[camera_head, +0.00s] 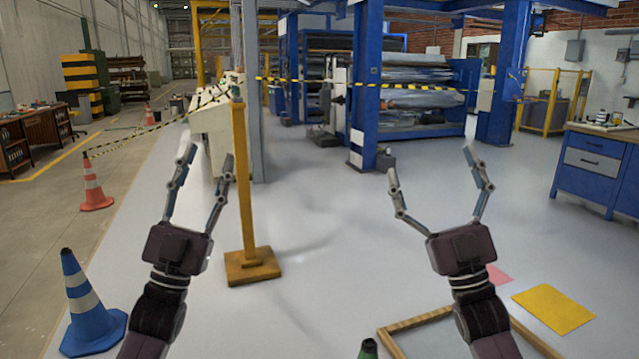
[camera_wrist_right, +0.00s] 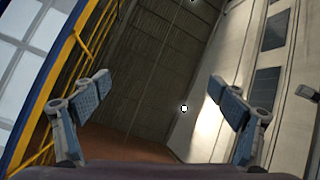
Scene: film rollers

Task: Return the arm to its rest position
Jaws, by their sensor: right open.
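My left gripper (camera_head: 205,163) is raised over the floor on the left of the head view, its fingers spread and nothing between them. My right gripper (camera_head: 428,161) is raised on the right of the head view, also open and empty. In the right wrist view the fingers of my right gripper (camera_wrist_right: 156,98) stand wide apart. Behind them are a wall and the ceiling structure, with no object between the fingertips.
A yellow post (camera_head: 243,190) stands by my left gripper. A blue cone (camera_head: 88,310) and an orange cone (camera_head: 94,185) stand left. A wooden frame (camera_head: 415,320) and a yellow sheet (camera_head: 553,309) lie front right. A blue cabinet (camera_head: 592,165) stands right.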

